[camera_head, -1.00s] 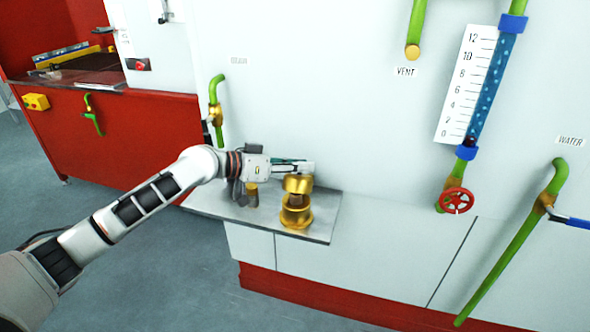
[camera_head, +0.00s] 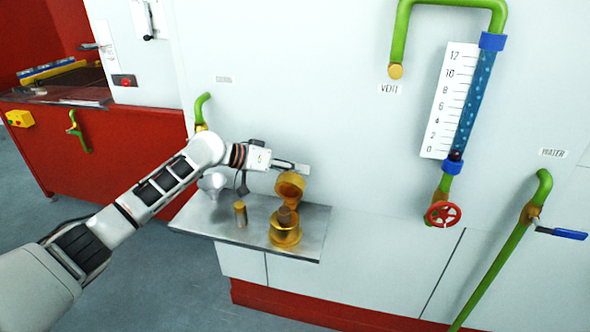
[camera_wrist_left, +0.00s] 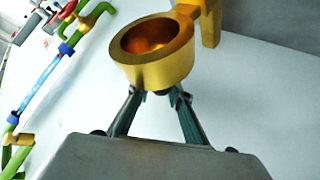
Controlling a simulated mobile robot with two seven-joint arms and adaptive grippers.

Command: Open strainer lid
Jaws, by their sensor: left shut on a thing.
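The gold strainer lid (camera_head: 290,186) is tilted up above the gold strainer body (camera_head: 286,238), its hollow side showing. A brown cylindrical piece (camera_head: 285,215) stands in the open top of the body. My left gripper (camera_head: 296,167) is at the lid's upper edge and is shut on it. In the left wrist view, the lid (camera_wrist_left: 158,70) is a thick gold ring with a gold bar at upper right. The left fingers (camera_wrist_left: 157,97) meet at its lower edge, and the exact contact is partly hidden behind the lid. My right gripper is not in view.
A metal shelf (camera_head: 225,225) holds the strainer, a small gold cylinder (camera_head: 240,213) and a silver funnel-like cup (camera_head: 212,183) near my wrist. A white wall stands close behind. The red valve wheel (camera_head: 443,214) and green pipes are to the right.

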